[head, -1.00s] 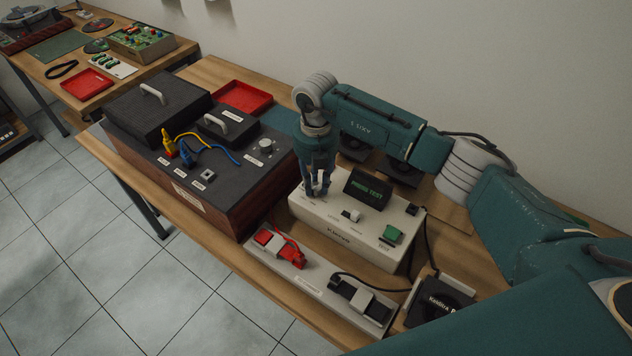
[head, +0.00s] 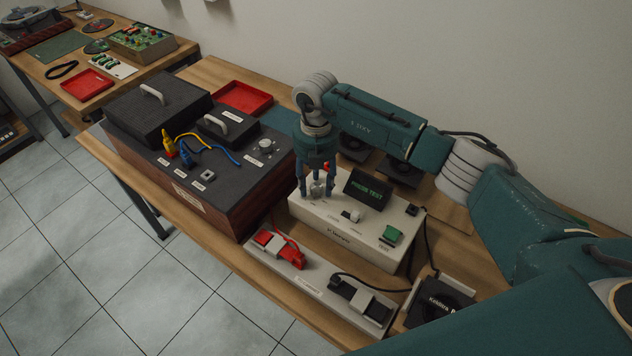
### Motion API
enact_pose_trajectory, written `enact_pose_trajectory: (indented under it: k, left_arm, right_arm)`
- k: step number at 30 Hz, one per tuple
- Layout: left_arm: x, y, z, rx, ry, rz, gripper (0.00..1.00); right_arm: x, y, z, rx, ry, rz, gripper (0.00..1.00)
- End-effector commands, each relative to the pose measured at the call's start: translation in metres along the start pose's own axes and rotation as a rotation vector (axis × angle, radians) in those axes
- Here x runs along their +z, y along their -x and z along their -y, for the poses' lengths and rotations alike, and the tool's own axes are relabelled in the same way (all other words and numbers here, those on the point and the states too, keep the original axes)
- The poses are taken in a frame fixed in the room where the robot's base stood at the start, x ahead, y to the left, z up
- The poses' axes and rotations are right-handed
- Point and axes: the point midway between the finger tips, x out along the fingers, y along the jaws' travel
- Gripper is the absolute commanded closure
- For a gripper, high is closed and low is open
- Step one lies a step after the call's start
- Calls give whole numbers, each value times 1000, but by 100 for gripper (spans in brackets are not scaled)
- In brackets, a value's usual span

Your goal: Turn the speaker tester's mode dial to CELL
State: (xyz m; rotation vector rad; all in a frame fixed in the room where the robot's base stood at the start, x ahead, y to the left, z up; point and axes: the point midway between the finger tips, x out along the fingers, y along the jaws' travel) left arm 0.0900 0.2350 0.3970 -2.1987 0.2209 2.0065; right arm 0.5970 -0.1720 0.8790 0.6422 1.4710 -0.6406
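The speaker tester is a cream box (head: 338,237) on the near bench, with a dark screen (head: 366,189) showing green text that seems to read PRESS TEST. A green button (head: 391,233) and a small white switch (head: 351,215) are on its top. The mode dial (head: 317,189) is a light knob at its left end, partly hidden by my fingers. My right gripper (head: 316,192) points down over the dial, its fingers spread open on either side of it. I cannot tell whether they touch it. The dial's setting is too small to read. My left gripper is not in view.
A dark amplifier box (head: 215,177) with yellow and blue plugs stands left of the tester. A long cream holder (head: 312,286) with red and black clips lies in front. A red tray (head: 244,97) and black speaker units (head: 402,172) are behind.

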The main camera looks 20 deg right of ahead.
Motion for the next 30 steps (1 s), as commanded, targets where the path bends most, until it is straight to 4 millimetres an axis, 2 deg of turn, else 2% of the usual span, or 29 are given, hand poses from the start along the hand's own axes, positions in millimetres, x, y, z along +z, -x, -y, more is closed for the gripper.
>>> enact_pose_trajectory:
  k: [6, 10, 24, 30]
  left_arm:
    - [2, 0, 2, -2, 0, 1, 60]
    - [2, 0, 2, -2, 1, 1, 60]
    - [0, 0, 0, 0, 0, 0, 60]
    - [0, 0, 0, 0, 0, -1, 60]
  right_arm:
    - [-1, 0, 0, -1, 1, -1, 57]
    - [0, 9, 0, -1, 1, -1, 57]
    - [0, 99, 0, 1, 1, 0, 57]
    - [0, 117, 0, -1, -1, 0, 57]
